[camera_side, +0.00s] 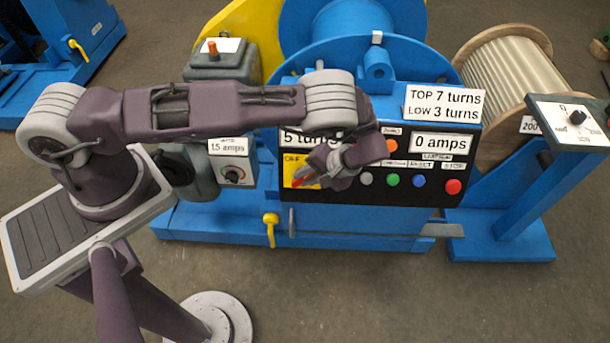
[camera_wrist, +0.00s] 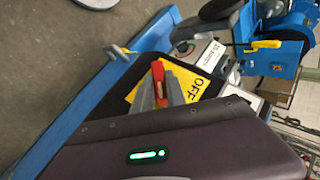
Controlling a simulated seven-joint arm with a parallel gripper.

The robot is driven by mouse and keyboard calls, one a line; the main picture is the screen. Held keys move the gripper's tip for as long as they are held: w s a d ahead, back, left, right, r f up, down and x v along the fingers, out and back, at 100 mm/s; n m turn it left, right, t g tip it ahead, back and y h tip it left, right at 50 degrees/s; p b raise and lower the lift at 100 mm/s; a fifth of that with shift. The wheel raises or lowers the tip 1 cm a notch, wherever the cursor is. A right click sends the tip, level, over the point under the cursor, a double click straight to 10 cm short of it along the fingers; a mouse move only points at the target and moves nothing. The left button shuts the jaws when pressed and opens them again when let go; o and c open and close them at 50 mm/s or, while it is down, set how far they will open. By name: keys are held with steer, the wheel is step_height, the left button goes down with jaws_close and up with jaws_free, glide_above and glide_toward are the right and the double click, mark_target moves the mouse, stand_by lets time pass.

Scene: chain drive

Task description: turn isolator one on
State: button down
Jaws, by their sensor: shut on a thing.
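A red isolator handle (camera_wrist: 158,76) stands on a yellow plate (camera_wrist: 188,84) marked OFF in the wrist view. The yellow plate (camera_side: 289,171) also shows in the side view, at the left of the black control panel (camera_side: 407,172), with most of it behind my gripper. My gripper (camera_side: 312,180) is at this plate. In the wrist view my gripper (camera_wrist: 159,92) has its grey fingers on either side of the red handle, shut on it. The handle's base and any isolator number cannot be made out.
Green, blue and red buttons (camera_side: 392,180) sit on the panel right of my gripper. A yellow-handled lever (camera_side: 270,218) hangs below. A dial box (camera_side: 236,174) is at the left, and a post with a knob (camera_side: 577,118) stands at the right.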

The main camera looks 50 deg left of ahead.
stand_by(0.4)
steer(key=c, duration=1.4)
jaws_free()
steer(key=shift+o, duration=0.2)
steer(key=v, duration=0.7)
